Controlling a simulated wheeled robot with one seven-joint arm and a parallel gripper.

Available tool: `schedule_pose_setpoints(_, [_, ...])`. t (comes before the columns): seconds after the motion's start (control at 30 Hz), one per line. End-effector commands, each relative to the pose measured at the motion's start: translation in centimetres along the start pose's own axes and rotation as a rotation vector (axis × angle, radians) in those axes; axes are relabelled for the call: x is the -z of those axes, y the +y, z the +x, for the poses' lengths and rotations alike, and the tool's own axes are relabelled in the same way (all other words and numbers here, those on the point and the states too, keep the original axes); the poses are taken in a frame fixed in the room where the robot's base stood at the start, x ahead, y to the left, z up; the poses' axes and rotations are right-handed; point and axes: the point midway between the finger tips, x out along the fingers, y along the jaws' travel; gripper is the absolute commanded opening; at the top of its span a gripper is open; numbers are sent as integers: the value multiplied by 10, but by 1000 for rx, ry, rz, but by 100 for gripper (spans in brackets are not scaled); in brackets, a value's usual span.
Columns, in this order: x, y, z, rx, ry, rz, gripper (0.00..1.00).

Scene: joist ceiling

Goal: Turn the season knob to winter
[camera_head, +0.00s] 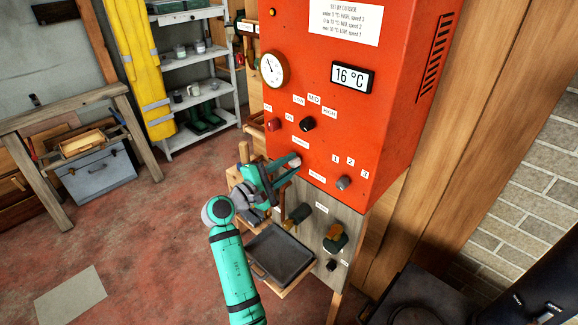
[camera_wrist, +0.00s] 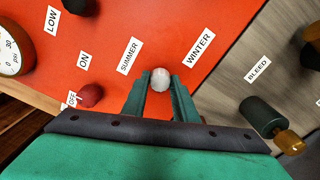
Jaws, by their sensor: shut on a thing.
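The season knob (camera_head: 295,161) is a small pale round knob on the lower left of the red heater cabinet's front (camera_head: 330,110). In the wrist view the knob (camera_wrist: 160,79) sits between the SUMMER label (camera_wrist: 130,55) and the WINTER label (camera_wrist: 199,48). My gripper (camera_head: 289,166) reaches the cabinet front from the left, and its green fingers (camera_wrist: 161,88) are shut on the knob from both sides. The fingers hide the knob's sides, and I cannot tell from its face which label it points to.
The floor at left is open.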

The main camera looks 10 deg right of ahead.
Motion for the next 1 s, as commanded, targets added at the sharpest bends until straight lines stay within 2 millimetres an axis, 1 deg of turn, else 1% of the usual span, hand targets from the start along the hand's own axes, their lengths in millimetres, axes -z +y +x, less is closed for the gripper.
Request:
schedule_pose_setpoints(0.6, [0, -1, 0, 1, -1, 581, 4])
schedule_pose_setpoints(0.8, [0, -1, 0, 1, -1, 746, 4])
schedule_pose_setpoints(1.0, [0, -1, 0, 1, -1, 870, 4])
